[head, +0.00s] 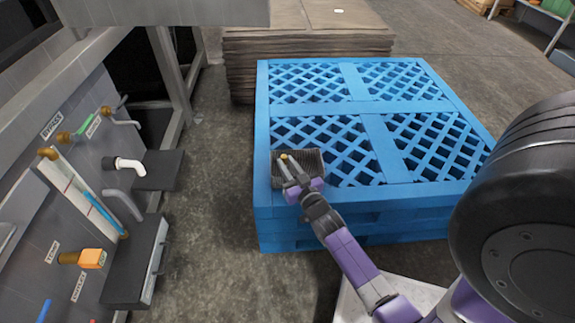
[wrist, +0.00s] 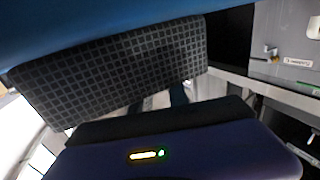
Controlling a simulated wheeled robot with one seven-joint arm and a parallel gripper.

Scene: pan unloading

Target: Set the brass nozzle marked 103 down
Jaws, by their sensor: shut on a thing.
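My gripper (head: 289,169) is at the near left corner of the blue pallet stack, over a dark ribbed pad (head: 312,158). It is shut on a small brass-coloured piece, the nozzle (head: 283,157), which shows at the fingertips in the head view. The number 103 is too small to read. I cannot tell whether the nozzle touches the pad. In the wrist view a dark grid-textured surface (wrist: 110,70) and my purple gripper body fill the middle; the nozzle cannot be made out there.
The blue pallet stack (head: 359,112) has an open lattice top, bare apart from the pad. Brown stacked sheets (head: 305,40) stand behind it. A grey wall panel with labelled pipes and fittings (head: 90,180) is on the left, with dark ledges sticking out. Concrete floor lies between.

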